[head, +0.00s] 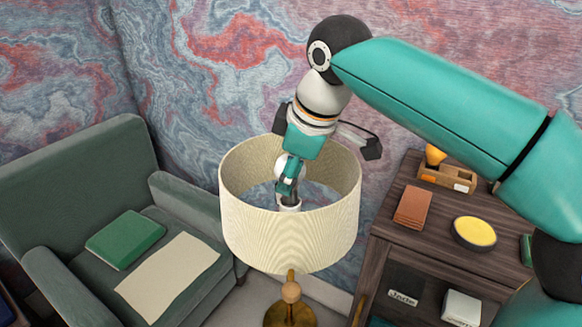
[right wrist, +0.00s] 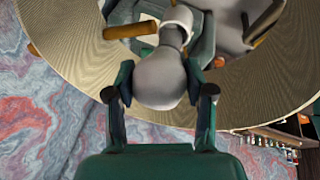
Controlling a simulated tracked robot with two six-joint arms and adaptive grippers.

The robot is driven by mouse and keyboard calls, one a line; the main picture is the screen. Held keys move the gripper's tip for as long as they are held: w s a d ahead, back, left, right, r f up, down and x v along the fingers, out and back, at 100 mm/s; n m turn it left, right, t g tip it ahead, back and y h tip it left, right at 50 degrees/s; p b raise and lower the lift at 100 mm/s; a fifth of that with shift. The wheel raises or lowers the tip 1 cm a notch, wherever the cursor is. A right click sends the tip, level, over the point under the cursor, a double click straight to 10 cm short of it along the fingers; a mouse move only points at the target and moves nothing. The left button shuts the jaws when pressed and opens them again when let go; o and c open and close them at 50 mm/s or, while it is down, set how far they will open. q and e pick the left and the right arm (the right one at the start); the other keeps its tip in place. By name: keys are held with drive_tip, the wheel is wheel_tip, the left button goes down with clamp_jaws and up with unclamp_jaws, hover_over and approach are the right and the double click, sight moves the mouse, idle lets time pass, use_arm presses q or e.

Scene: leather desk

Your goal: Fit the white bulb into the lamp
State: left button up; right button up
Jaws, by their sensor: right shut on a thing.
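The lamp has a wide cream shade (head: 290,235), open at the top, on a brass stem and round base (head: 290,312). My right gripper (head: 289,180) reaches down through the shade's top opening and is shut on the white bulb (head: 281,168). In the right wrist view the bulb (right wrist: 160,82) sits between the two fingers of the gripper (right wrist: 160,92). Its grey neck (right wrist: 172,36) points at the white socket (right wrist: 180,16) inside the shade (right wrist: 262,85). Neck and socket overlap in that view; I cannot tell how far the neck is in. My left gripper is not in view.
A green armchair (head: 75,165) with a green book (head: 125,238) and a pale sheet (head: 168,275) stands left. A dark wooden shelf unit (head: 430,240) stands right, carrying a brown notebook (head: 412,207), a yellow-topped round dish (head: 474,233) and a wooden holder (head: 446,178). The shade wall surrounds my gripper closely.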

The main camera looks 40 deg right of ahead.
drive_tip(key=shift+f+b, duration=0.65)
drive_tip(key=shift+f, duration=0.3)
drive_tip(key=shift+f, duration=0.1)
drive_tip(key=o, duration=1.2)
drive_tip(key=shift+r+p, duration=4.45)
drive_tip(key=shift+r, duration=0.1)
